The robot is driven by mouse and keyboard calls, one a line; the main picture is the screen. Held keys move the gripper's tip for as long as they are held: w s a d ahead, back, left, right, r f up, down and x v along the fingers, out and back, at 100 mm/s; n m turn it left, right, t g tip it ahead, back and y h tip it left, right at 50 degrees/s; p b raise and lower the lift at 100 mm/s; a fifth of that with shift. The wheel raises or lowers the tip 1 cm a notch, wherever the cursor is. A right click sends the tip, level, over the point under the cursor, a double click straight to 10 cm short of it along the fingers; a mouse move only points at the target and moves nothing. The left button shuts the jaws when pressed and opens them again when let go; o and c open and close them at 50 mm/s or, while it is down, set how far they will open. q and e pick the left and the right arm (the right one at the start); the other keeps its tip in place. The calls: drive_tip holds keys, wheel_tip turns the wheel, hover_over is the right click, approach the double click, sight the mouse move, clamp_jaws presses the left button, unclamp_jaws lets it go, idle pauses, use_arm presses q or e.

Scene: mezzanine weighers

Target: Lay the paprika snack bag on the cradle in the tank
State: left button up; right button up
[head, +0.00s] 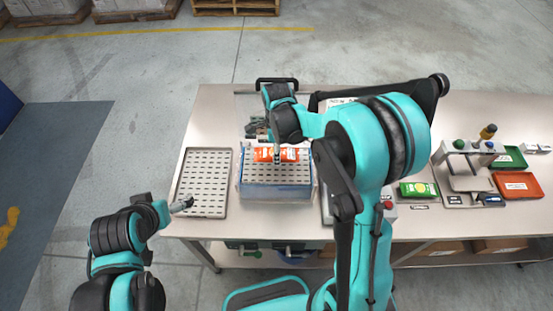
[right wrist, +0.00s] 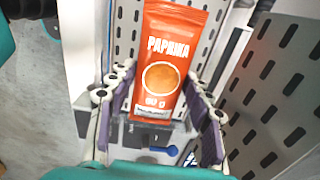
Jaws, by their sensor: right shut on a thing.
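The orange paprika snack bag (head: 284,154) is held by my right gripper (head: 277,147) over the tank (head: 272,196), a clear bluish box on the table. In the right wrist view, the bag (right wrist: 166,75) hangs lengthwise between the two fingers of the gripper (right wrist: 165,112), its printed face toward the camera. The perforated cradle (head: 295,172) shows inside the tank, below and around the bag. I cannot tell whether the bag touches it.
A perforated tray (head: 205,182) lies left of the tank. My right arm hides part of the table right of the tank. Further right are a green packet (head: 418,189), a weigher-like stand (head: 470,165), a green tray (head: 510,157) and a red tray (head: 518,185).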

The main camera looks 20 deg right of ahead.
wheel_tip(320, 180, down, 4)
drive_tip(key=shift+f+b, duration=0.1)
drive_tip(key=shift+b, duration=0.25)
drive_tip(key=o, duration=0.8)
drive_tip(key=shift+f, duration=0.1)
drive_tip(key=shift+o, duration=0.2)
